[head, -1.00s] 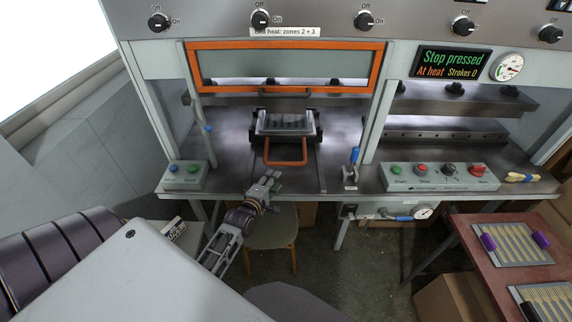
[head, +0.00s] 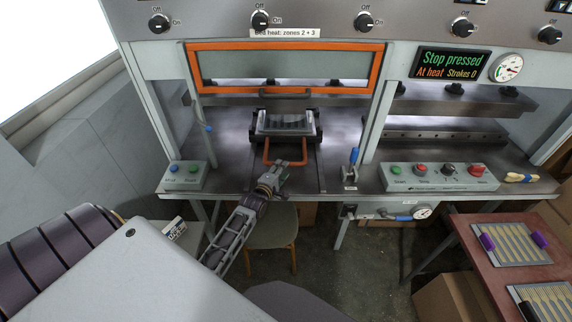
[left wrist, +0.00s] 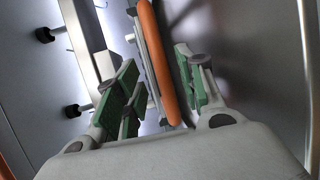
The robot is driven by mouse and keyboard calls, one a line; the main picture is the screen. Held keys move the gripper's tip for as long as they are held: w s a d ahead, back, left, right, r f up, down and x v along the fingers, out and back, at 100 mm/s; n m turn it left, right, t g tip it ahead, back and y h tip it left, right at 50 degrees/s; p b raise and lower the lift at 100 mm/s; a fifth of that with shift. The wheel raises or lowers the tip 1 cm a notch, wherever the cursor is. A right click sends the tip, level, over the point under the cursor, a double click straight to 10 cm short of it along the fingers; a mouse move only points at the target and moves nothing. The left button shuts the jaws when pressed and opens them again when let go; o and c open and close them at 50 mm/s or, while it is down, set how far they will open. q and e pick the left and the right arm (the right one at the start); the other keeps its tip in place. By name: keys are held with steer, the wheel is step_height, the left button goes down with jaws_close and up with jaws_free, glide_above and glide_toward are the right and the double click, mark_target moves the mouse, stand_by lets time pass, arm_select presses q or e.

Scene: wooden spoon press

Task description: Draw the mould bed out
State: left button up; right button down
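The mould bed (head: 286,124) is a dark metal tray with a ribbed pale inside, lying on the press table below the raised orange-framed guard. Its orange U-shaped handle (head: 303,158) points toward me. My left gripper (head: 277,172) is at the near edge of the handle. In the left wrist view, the orange handle bar (left wrist: 158,60) runs between the green-padded fingers of the left gripper (left wrist: 160,92). The fingers stand apart, with a gap to the bar on both sides. The near bar of the handle is partly hidden by the gripper in the head view. My right gripper is not in view.
The orange guard frame (head: 285,44) is above the bed. A blue-handled lever (head: 352,165) stands right of the bed, and a button box (head: 185,175) is at the left. A stool (head: 272,232) stands below the table edge. The display reads "Stop pressed".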

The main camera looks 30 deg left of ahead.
arm_select(q)
steer(key=shift+x, duration=2.65)
jaws_close()
